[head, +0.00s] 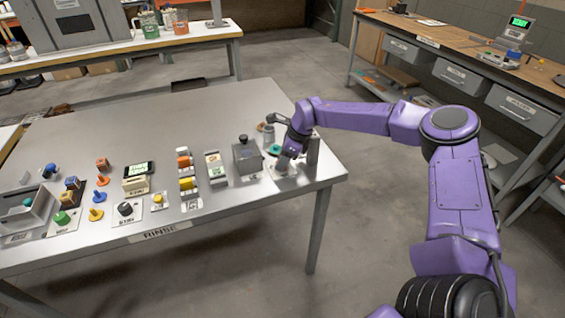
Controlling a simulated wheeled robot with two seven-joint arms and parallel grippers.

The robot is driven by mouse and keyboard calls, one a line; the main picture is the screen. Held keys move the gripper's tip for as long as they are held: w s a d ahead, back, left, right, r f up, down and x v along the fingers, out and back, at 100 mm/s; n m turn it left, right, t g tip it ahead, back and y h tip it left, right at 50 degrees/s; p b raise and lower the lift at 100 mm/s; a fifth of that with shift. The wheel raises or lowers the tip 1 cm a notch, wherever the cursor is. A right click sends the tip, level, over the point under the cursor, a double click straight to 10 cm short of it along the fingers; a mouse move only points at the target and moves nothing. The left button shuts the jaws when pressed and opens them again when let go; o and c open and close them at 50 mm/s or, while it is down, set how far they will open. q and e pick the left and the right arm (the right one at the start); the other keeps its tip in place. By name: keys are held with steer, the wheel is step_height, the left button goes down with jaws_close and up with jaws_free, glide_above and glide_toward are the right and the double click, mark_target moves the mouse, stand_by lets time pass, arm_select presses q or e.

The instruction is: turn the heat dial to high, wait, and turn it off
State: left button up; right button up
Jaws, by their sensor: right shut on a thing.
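My right gripper (284,161) reaches down at the right end of the grey metal table, over a pale plate (287,174). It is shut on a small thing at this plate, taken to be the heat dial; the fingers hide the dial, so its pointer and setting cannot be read. A teal piece (273,150) sits just left of the gripper. A grey post (313,150) stands close on its right. My left gripper is not in view.
A grey box with a black knob (246,155) stands left of the gripper. Further left are a black dial (125,209), a small display (138,170) and several coloured pieces. The table's front right is bare. A wooden bench (470,50) stands behind on the right.

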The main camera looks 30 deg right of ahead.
stand_by(0.4)
steer(key=o, duration=1)
steer(key=shift+o, duration=0.2)
steer(key=b+v, duration=0.1)
steer(key=v, duration=0.9)
steer(key=shift+d+r, duration=0.25)
steer(key=shift+d, duration=0.05)
steer(key=shift+f, duration=0.1)
